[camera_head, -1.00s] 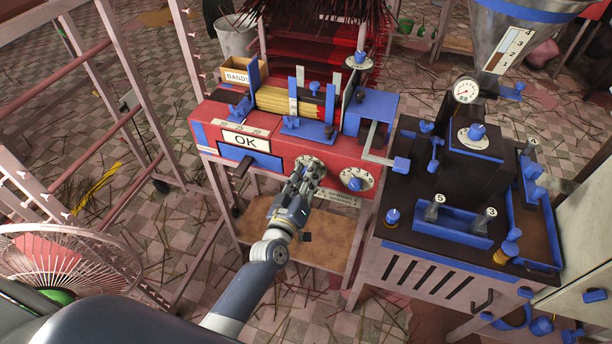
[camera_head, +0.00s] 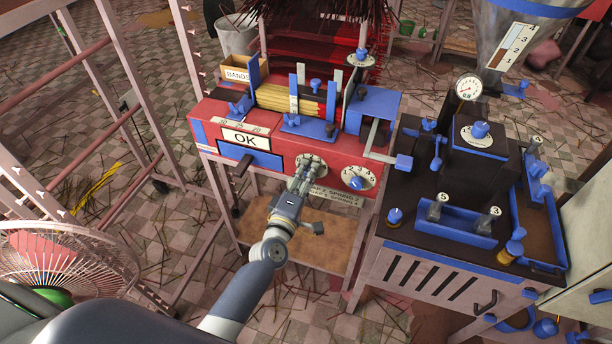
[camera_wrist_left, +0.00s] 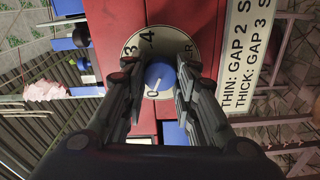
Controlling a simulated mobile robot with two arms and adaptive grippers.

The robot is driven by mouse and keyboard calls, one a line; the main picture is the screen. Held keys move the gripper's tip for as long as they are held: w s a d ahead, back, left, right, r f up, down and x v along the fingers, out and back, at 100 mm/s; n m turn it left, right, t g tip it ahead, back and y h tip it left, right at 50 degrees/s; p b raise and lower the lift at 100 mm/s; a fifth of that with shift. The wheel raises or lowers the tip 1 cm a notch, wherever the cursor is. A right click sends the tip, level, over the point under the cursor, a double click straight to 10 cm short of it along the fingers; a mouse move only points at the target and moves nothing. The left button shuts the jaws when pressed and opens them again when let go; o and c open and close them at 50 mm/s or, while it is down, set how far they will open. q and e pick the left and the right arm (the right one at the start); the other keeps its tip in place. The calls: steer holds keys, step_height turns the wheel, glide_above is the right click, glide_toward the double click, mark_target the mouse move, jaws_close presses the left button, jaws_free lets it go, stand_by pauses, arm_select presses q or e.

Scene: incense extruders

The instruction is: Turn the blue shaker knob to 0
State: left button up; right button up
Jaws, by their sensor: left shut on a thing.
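The red machine (camera_head: 285,148) carries two round white dials on its front. My left gripper (camera_head: 306,172) is at the left dial (camera_head: 318,160), its fingers partly covering it. In the left wrist view, the blue knob (camera_wrist_left: 160,76) sits at the centre of a white dial (camera_wrist_left: 150,45) with 3 and 4 readable, and a mark like 0 near the lower edge. The two fingers (camera_wrist_left: 160,85) are shut on the knob from both sides. The exact pointer setting is hard to read. My right gripper is not in view.
A second blue knob (camera_head: 355,182) is close on the right, above a white sign (camera_head: 336,196). A dark bench (camera_head: 400,232) with blue fittings stands right, a fan (camera_head: 65,262) at lower left.

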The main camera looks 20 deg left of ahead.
arm_select(q)
steer(key=shift+n, duration=0.5)
stand_by(0.3)
steer(key=o, duration=1)
steer(key=shift+o, duration=0.2)
steer(key=s, duration=1.2)
steer(key=shift+a, duration=0.2)
steer(key=shift+f, duration=0.1)
